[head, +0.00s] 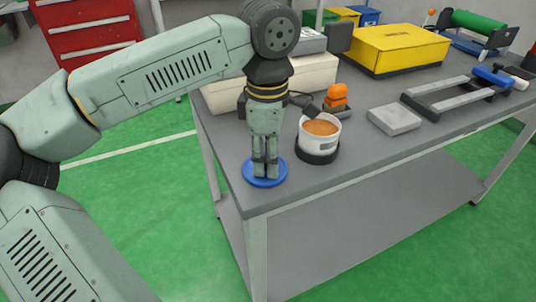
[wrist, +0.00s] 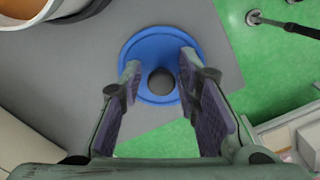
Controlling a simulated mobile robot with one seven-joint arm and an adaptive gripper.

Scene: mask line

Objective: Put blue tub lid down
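The blue tub lid (head: 250,175) lies flat on the grey table near its front left corner. In the wrist view the blue lid (wrist: 135,50) has a dark round knob (wrist: 161,82) at its middle. My gripper (head: 265,172) points straight down over the lid. In the wrist view my gripper (wrist: 160,72) has its fingers apart on either side of the knob, with a narrow gap showing on each side. The white tub (head: 318,145) with orange contents stands uncovered to the right of the lid, on a dark base; part of it shows in the wrist view (wrist: 35,30).
The table (head: 310,185) drops off close in front and left of the lid. Behind stand a pale box (head: 313,75), an orange object (head: 337,95) and a yellow case (head: 395,48). A grey block (head: 394,120) sits right of the tub.

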